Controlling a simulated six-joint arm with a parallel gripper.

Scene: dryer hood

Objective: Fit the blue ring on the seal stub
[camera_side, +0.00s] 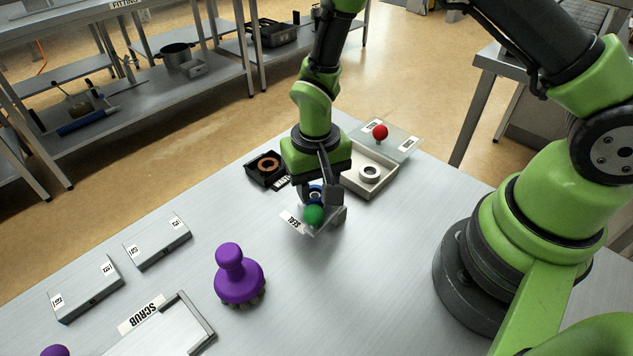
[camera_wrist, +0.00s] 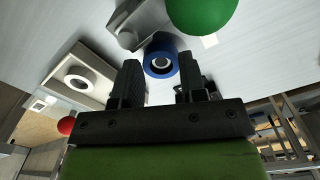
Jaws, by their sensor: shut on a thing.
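The blue ring (camera_side: 315,190) is between the fingers of my gripper (camera_side: 322,192), which is shut on it, low over the SEAL fixture. In the wrist view, the blue ring (camera_wrist: 160,44) shows just beyond the fingertips of my gripper (camera_wrist: 161,75). A pale round end shows inside its dark opening; it looks like the seal stub (camera_wrist: 162,63), but I cannot tell how far the ring is around it. The grey SEAL fixture (camera_wrist: 139,22) lies behind the ring. Its green ball (camera_side: 313,215) is close in front of the ring, and also shows in the wrist view (camera_wrist: 201,12).
A pale tray (camera_side: 354,184) holds a white ring (camera_side: 370,173). A black tray with a copper-coloured ring (camera_side: 268,165) is left of my gripper. A red ball (camera_side: 380,132) stands behind. A purple-handled brush (camera_side: 238,275) stands front left. The table at front right of the fixture is clear.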

